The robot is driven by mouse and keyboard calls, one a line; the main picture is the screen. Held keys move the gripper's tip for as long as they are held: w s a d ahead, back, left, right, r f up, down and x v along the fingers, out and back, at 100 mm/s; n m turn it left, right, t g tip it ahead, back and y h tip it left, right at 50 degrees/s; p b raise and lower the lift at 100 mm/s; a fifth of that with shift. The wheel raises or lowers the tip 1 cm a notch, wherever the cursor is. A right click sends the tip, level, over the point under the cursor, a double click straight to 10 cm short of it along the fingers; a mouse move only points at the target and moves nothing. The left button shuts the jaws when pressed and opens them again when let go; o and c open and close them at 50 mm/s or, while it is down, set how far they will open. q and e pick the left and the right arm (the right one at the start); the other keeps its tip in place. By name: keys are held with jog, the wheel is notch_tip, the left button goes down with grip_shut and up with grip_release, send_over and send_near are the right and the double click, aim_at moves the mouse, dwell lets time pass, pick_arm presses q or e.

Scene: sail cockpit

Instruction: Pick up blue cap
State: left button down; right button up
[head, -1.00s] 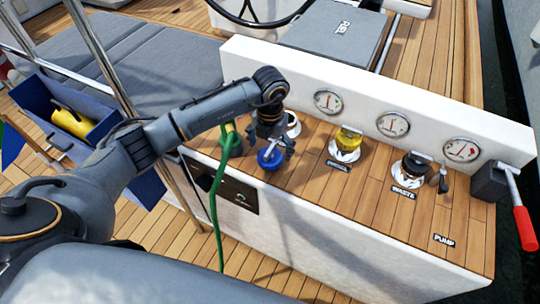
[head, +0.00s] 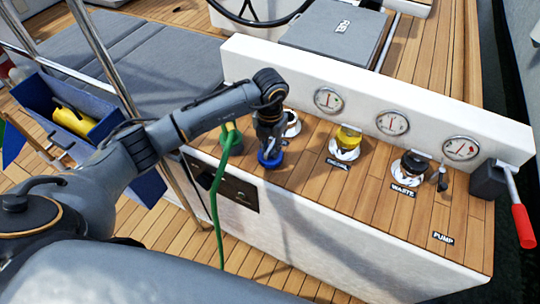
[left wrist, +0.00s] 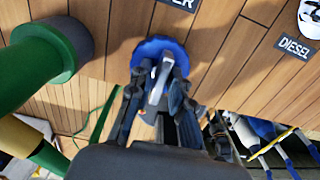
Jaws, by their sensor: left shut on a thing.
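The blue cap (head: 270,162) sits at the wooden counter top, near its left front edge. It also shows in the left wrist view (left wrist: 160,47), a round blue disc with a pale grey upright handle in its middle. My left gripper (head: 269,146) points down over the cap. In the left wrist view its fingers (left wrist: 158,82) are shut on the cap's handle from both sides. Part of the cap is hidden by the fingers. My right gripper is not in view.
A green hose (head: 216,190) on a fitting (head: 231,140) stands close left of the cap. An open white filler ring (head: 292,124) lies behind it. Yellow diesel (head: 347,140) and black waste (head: 413,165) caps stand to the right. A gauge wall (head: 360,105) runs behind.

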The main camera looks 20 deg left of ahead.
pick_arm(q)
jog(key=shift+s+f, duration=0.3)
jog(key=shift+f, duration=0.1)
jog(key=shift+w+r, duration=0.25)
jog(key=shift+r, duration=0.2)
jog(key=s+d+r, duration=0.2)
jog(key=s+r, duration=0.4)
jog(key=r, duration=0.1)
jog(key=s+d+r, duration=0.3)
jog(key=s+r, duration=0.4)
jog(key=r, duration=0.1)
jog(key=shift+r, duration=0.15)
jog(key=shift+w+a, duration=0.1)
